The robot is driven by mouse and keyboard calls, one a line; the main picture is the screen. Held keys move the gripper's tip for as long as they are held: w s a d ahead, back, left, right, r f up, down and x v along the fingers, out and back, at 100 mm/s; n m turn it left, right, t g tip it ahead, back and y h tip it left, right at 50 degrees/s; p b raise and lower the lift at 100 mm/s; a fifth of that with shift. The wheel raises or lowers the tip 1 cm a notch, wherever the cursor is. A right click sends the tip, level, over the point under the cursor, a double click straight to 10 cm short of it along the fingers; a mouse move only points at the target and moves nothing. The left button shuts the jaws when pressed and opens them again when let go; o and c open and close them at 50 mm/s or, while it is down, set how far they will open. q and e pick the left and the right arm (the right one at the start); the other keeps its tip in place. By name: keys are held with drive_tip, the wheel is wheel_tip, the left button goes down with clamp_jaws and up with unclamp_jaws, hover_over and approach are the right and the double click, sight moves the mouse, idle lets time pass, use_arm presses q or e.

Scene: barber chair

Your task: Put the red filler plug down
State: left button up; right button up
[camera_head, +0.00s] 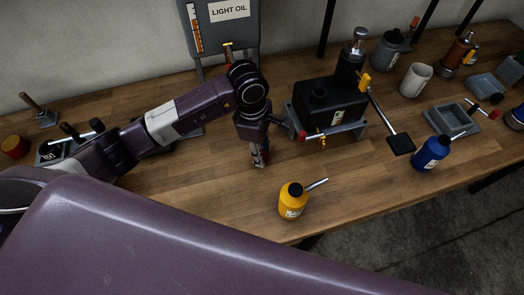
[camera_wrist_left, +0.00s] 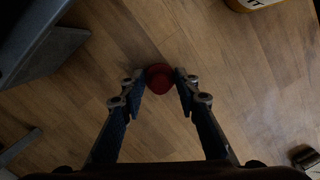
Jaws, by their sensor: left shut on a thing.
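The red filler plug (camera_wrist_left: 159,78) shows as a small round red piece between the fingertips of my left gripper (camera_wrist_left: 160,84) in the left wrist view. The fingers touch it on both sides, and bare wood shows around it. In the head view my left gripper (camera_head: 260,160) points down over the middle of the wooden bench, left of the black pump unit. The plug is too small and hidden there to make out. I cannot tell whether it touches the wood. My right gripper is not in view.
The black pump unit (camera_head: 328,101) stands close on the right. A yellow oil bottle (camera_head: 292,204) stands near the front edge, and a blue bottle (camera_head: 430,154) farther right. A light oil tank (camera_head: 222,40) stands behind. The bench (camera_head: 215,180) is clear around the gripper.

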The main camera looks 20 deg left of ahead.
use_arm(q)
drive_tip(key=shift+f, duration=0.6)
drive_tip(key=shift+f, duration=0.2)
drive_tip(key=o, duration=0.9)
drive_tip(key=shift+r, duration=0.1)
drive_tip(key=shift+o, duration=0.2)
